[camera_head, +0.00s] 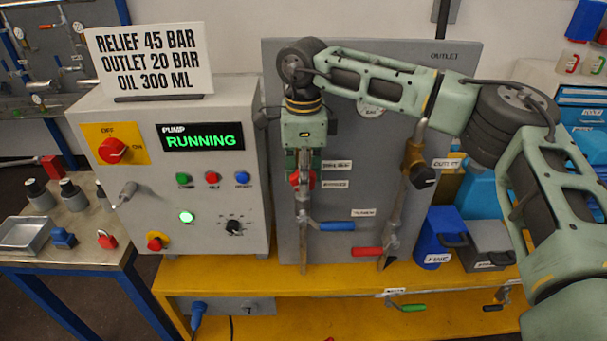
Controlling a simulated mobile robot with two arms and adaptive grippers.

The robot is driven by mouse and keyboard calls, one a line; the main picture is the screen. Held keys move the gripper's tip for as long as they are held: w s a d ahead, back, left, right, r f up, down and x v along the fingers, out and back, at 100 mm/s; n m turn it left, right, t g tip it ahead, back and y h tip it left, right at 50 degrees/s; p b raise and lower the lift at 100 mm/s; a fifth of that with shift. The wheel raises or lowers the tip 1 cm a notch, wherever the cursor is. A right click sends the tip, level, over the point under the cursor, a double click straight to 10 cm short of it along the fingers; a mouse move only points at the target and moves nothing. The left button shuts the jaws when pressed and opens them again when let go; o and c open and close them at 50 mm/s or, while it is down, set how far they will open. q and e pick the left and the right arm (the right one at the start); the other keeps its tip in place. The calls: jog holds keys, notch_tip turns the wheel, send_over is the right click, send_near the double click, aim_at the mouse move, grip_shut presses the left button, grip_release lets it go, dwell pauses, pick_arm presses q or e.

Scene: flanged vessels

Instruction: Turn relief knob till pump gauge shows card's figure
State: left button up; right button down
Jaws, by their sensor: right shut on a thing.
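The white card (151,60) stands on top of the grey control cabinet and reads "RELIEF 45 BAR, OUTLET 20 BAR, OIL 300 ML". My right gripper (303,183) points down in front of the grey panel. It is shut on a red knob (295,181), which I take to be the relief knob; the fingers hide much of it. A gauge (371,110) marked "BAR" shows only its lower part below my right arm, so its needle and figure cannot be read. The pump display (201,138) reads "RUNNING" in green. My left gripper is not in view.
A blue-handled lever (337,226) and a red-handled lever (368,252) sit below the gripper. A brass fitting with a black knob (423,177) is at the right, near the "OUTLET" label. Blue and grey boxes stand on the yellow bench (230,277).

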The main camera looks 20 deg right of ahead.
jog(key=shift+a+r+h+p, duration=0.15)
jog(key=shift+h+p, duration=0.2)
jog(key=shift+h, duration=0.35)
jog(key=shift+g+h, duration=0.4)
jog(key=shift+h, duration=0.1)
jog(key=c, duration=1.9)
grip_release()
